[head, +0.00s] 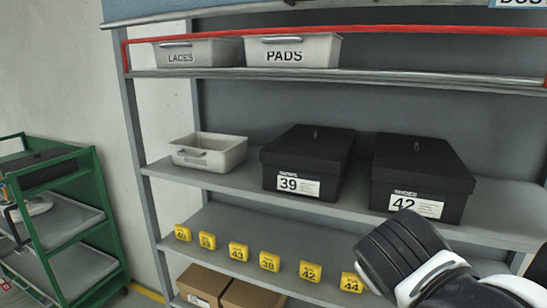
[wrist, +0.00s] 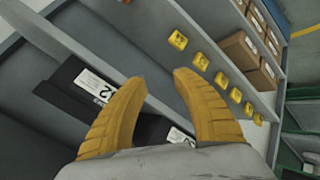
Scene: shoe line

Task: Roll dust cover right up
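A blue-grey band (head: 200,9) runs along the top of the shelf rack in the head view, with a cut-off sign reading "DUS" (head: 520,3) at its right end. I cannot tell whether this band is the dust cover or its housing. A red rail (head: 400,28) runs just below it, around the front of the top shelf. The shelf openings below show no cover over them. My gripper (wrist: 158,76) shows in the wrist view with its two yellow fingers spread and nothing between them. In the head view only my arm's black and white wrist part is seen, at lower right before the rack.
The top shelf holds grey bins LACES (head: 195,53) and PADS (head: 292,50). The middle shelf holds an empty grey bin (head: 208,150) and black boxes 39 (head: 309,160) and 42 (head: 423,170). Several yellow number blocks (head: 270,262) stand lower. A green cart (head: 90,215) is left.

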